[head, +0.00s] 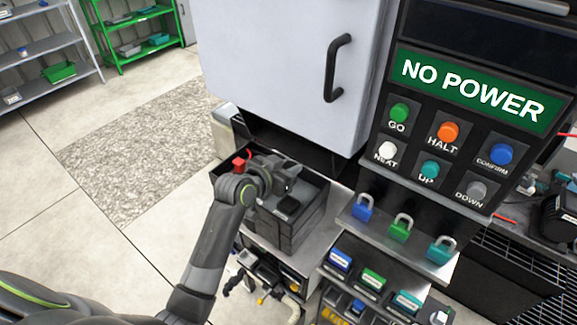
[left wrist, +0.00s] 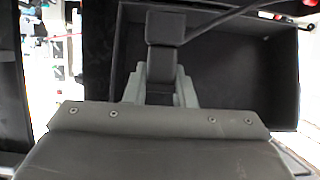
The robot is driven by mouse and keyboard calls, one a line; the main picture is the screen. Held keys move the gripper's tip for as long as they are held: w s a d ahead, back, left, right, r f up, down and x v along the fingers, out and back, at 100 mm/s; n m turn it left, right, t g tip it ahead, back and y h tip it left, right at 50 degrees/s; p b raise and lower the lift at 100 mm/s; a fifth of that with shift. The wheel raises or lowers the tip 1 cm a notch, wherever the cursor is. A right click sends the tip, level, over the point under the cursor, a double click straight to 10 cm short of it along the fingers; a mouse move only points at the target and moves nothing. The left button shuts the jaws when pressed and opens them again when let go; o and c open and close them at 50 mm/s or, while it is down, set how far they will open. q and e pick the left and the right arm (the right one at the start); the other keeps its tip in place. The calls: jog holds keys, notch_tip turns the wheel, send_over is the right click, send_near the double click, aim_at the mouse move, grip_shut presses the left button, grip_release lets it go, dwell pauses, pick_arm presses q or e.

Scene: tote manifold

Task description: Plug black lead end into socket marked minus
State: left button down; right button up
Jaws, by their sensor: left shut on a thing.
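My left gripper (head: 288,183) is over the dark tote in the head view. In the left wrist view its fingers (left wrist: 160,85) are shut on a black block with a black cable beside it, which looks like the black lead end (left wrist: 165,27). In the head view a small black piece (head: 288,206) shows just below the gripper; I cannot tell whether it is the held end. A red lead end (head: 239,163) sits at the tote's left rim. No socket marked minus can be made out. My right gripper is not in view.
The dark tote (head: 300,235) stands on a metal bench below a grey cabinet door (head: 280,70) with a black handle. Right of it are a button panel reading NO POWER (head: 470,90) and several coloured padlocks (head: 400,228). Open floor lies left.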

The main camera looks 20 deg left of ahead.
aim_at(288, 205)
pick_arm(q)
jog(key=shift+f+b, duration=0.55)
jog(key=shift+f, duration=0.3)
jog(key=shift+f+b, duration=1.25)
jog(key=shift+f, duration=0.45)
jog(key=shift+f+b, duration=0.8)
jog(key=shift+f, duration=0.4)
jog(key=shift+f+b, duration=0.65)
jog(key=shift+f, duration=0.3)
jog(key=c, duration=1.1)
grip_release()
jog(key=b+v, duration=0.2)
jog(key=v, duration=1.5)
jog(key=shift+s+a+r, duration=0.15)
